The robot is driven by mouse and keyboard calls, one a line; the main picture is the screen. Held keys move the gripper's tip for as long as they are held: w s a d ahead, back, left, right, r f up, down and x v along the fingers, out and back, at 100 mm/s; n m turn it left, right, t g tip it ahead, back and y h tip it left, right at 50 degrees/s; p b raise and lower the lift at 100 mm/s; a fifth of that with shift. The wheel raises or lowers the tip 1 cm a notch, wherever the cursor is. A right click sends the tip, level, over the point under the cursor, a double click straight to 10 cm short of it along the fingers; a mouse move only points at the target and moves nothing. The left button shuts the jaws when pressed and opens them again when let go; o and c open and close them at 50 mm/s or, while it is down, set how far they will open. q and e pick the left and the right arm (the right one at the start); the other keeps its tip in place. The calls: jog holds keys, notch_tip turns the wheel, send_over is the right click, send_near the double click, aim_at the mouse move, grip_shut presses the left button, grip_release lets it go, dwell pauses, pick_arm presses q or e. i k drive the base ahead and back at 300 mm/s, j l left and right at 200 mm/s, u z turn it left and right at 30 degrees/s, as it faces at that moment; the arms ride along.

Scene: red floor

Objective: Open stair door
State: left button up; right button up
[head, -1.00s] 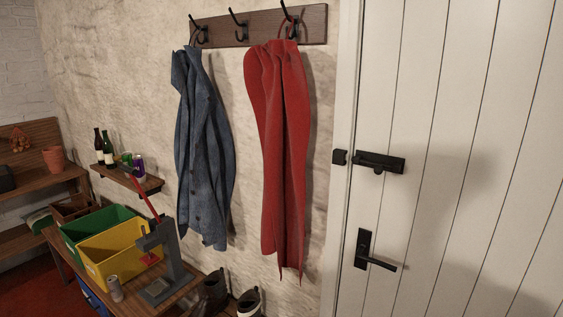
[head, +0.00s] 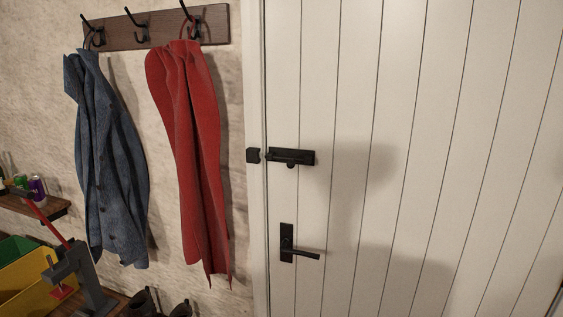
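The white plank door (head: 400,120) fills the right half of the head view and stands shut in its frame. A black slide bolt (head: 293,157) sits on the door's left edge, beside a black keeper (head: 253,155) on the frame. I cannot tell for sure whether the bolt reaches into the keeper. Below it is a black lever handle (head: 305,255) on an upright plate, with the lever pointing right and nearly level. Neither of my grippers shows in the view.
A blue jacket (head: 108,160) and a red cloth (head: 190,150) hang from a hook rail (head: 150,28) left of the door. A workbench with a grey press (head: 85,280) and a yellow bin (head: 25,285) stands at lower left. Footwear (head: 143,302) is on the floor below the jacket.

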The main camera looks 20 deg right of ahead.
aim_at(428, 135)
jog(key=l+z, duration=0.1)
jog(key=z, duration=0.3)
jog(key=l+z, duration=0.1)
jog(key=z, duration=0.25)
jog(key=l+z, duration=0.1)
jog(key=z, duration=0.3)
jog(key=i+j, duration=0.05)
